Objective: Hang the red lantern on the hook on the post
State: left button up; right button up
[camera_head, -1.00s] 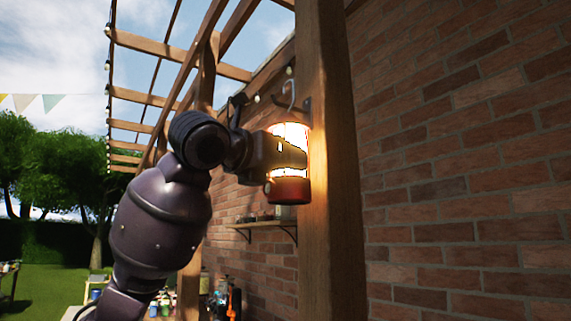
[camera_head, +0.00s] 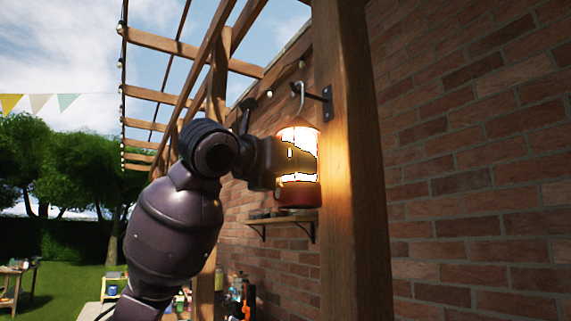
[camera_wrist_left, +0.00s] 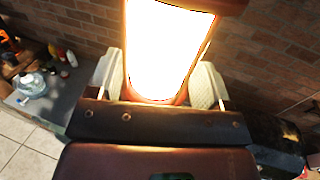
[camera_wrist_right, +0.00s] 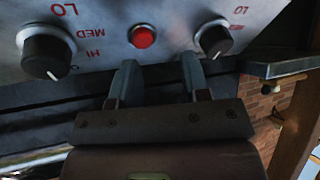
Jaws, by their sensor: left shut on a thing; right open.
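The red lantern (camera_head: 299,194), brightly lit, hangs upright in my left gripper (camera_head: 280,160), beside the wooden post (camera_head: 350,170). In the left wrist view the gripper's pale fingers (camera_wrist_left: 160,82) are shut on both sides of the glowing lantern body (camera_wrist_left: 165,45). A pale curved wire hanger (camera_head: 301,88) rises from the lantern's top. The dark hook (camera_head: 316,96) juts left from its plate on the post, at the hanger's height. They overlap in the picture; I cannot tell whether they touch. My right gripper (camera_wrist_right: 160,80) is open and empty, in front of a control panel.
A brick wall (camera_head: 475,150) runs behind the post. A small shelf (camera_head: 285,220) is behind and below the lantern. Pergola beams (camera_head: 175,45) are overhead. The metal panel (camera_wrist_right: 185,40) near my right gripper has dark knobs (camera_wrist_right: 48,52) and a red button (camera_wrist_right: 143,36).

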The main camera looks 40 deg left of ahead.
pick_arm(q)
jog(key=shift+w+f, duration=0.1)
jog(key=shift+w, duration=0.1)
jog(key=o, duration=1.2)
pick_arm(e)
jog(key=shift+w, duration=0.25)
pick_arm(q)
jog(key=shift+s, duration=0.15)
jog(key=shift+s, duration=0.3)
jog(key=s+a+b, duration=0.1)
jog(key=s+b, duration=0.1)
jog(key=s, duration=0.8)
jog(key=shift+a+b, duration=0.15)
jog(key=shift+b, duration=0.15)
pick_arm(e)
jog(key=shift+w+a+f, duration=0.1)
jog(key=shift+w+f, duration=0.4)
jog(key=shift+f, duration=0.05)
pick_arm(q)
jog(key=shift+w, duration=0.1)
